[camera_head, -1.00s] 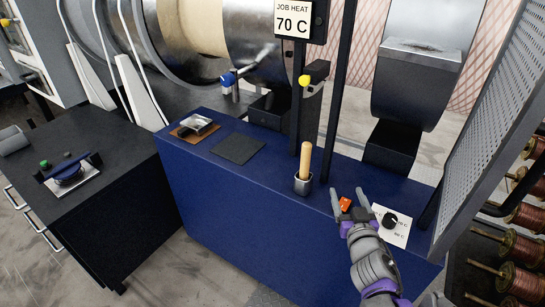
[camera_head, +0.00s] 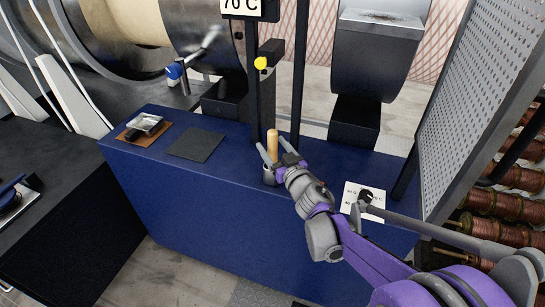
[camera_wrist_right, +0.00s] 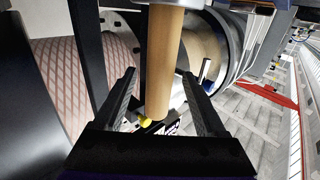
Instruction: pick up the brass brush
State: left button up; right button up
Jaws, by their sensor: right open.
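A light wooden handle (camera_head: 272,141), which I take for the brass brush, stands upright in a small grey cup (camera_head: 268,176) on the blue bench. No bristles show; the lower part is hidden in the cup. My right gripper (camera_head: 275,152) is open at the handle, with one finger on either side of it. In the right wrist view the handle (camera_wrist_right: 163,65) runs down between the two spread fingers of the right gripper (camera_wrist_right: 160,90); I cannot tell whether either finger touches it. My left gripper is not in view.
The blue bench (camera_head: 215,200) has dark posts behind the cup, one with a yellow knob (camera_head: 261,63). A perforated panel (camera_head: 475,110) rises at right.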

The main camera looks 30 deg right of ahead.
jog(key=w, duration=0.3)
jog(key=shift+w+d+r, duration=0.1)
jog(key=shift+w+d, duration=0.1)
jog(key=shift+w, duration=0.15)
grip_shut()
